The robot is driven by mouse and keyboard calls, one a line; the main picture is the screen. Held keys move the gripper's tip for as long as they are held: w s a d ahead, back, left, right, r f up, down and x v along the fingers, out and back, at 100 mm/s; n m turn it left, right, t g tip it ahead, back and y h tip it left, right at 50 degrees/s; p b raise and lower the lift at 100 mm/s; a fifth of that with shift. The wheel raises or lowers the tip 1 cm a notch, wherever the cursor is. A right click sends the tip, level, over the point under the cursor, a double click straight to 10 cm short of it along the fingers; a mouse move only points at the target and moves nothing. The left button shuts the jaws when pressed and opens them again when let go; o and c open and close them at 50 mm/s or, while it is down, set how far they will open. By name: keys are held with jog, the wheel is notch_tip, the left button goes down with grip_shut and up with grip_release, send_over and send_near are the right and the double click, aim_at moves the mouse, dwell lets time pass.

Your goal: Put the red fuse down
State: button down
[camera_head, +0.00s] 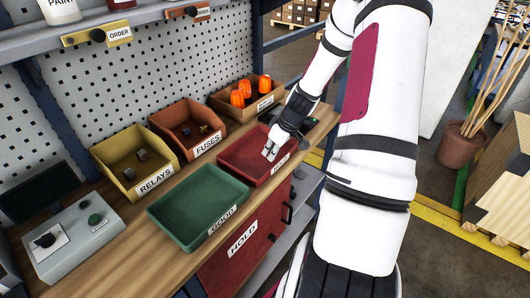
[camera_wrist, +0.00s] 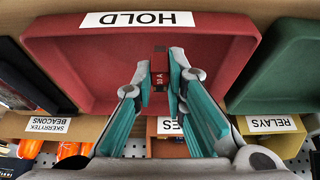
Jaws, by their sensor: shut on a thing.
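My gripper (camera_head: 270,153) is over the red tray (camera_head: 236,165), pointing down into it. In the wrist view, its two teal fingers (camera_wrist: 160,78) are closed on the red fuse (camera_wrist: 159,74), a small dark red piece with a 10 A marking. The fuse is hard to tell from the red tray floor behind it, and I cannot tell whether it touches that floor. The tray's HOLD label shows in the wrist view (camera_wrist: 137,19). In the head view the fuse is hidden by the fingers.
The green GOOD tray (camera_head: 165,214) stands left of the red tray. Behind are the yellow RELAYS bin (camera_head: 112,178), the orange-brown FUSES bin (camera_head: 177,115) with small pieces inside, and a brown bin (camera_head: 228,107) with orange beacons. A grey switch box (camera_head: 75,258) is at the left.

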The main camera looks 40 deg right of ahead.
jog(key=w, duration=0.2)
jog(key=w+d, duration=0.1)
jog(key=shift+w+d+f, duration=0.15)
jog(key=shift+w+d, duration=0.05)
jog(key=shift+w, duration=0.2)
jog(key=shift+w+d+f, duration=0.1)
jog(key=shift+w+f, duration=0.1)
jog(key=shift+w, duration=0.05)
jog(key=shift+f, duration=1.6)
jog(key=shift+f+p, duration=0.15)
jog(key=shift+p, duration=0.15)
jog(key=c, duration=1.6)
grip_release()
